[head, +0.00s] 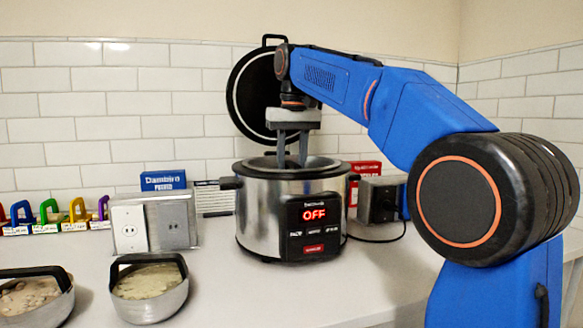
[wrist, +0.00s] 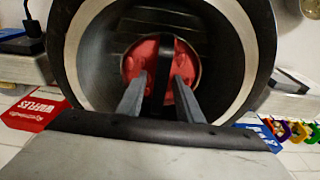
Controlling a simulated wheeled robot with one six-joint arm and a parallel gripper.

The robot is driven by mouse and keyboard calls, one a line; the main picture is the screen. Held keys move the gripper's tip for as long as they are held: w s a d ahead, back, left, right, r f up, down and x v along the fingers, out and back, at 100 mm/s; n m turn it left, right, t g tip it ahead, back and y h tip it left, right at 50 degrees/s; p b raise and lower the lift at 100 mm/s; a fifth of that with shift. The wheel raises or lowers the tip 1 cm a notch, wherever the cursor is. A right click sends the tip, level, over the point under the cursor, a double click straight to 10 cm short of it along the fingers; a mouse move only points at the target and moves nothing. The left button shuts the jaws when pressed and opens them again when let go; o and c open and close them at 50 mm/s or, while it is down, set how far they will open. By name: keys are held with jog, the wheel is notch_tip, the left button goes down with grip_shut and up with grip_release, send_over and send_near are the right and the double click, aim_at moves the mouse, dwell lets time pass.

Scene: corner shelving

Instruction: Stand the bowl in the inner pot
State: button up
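The bowl (wrist: 133,62), with red contents and a black strap handle (wrist: 161,62), is down inside the inner pot (wrist: 100,60) in the wrist view. It looks level and near the middle of the pot floor; its underside is hidden. The steel cooker (head: 262,215) hides the bowl in the head view. My gripper (head: 292,163) points straight down into the cooker's mouth. Its two fingers are apart, one on each side of the handle, with a small gap seeming to show beside it. The fingertips also show in the wrist view (wrist: 161,80).
The cooker's round lid (head: 250,95) stands raised behind the mouth. Two more handled bowls (head: 148,310) (head: 62,305) stand at the front left. A socket box (head: 180,228), a blue carton (head: 163,180) and coloured clips (head: 77,211) are on the left. A red carton (head: 364,171) is behind right.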

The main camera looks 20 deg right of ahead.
jog(key=r, duration=0.5)
jog(key=s+r, duration=0.1)
jog(key=r, duration=0.1)
jog(key=shift+r, duration=0.2)
jog(key=shift+s, duration=0.15)
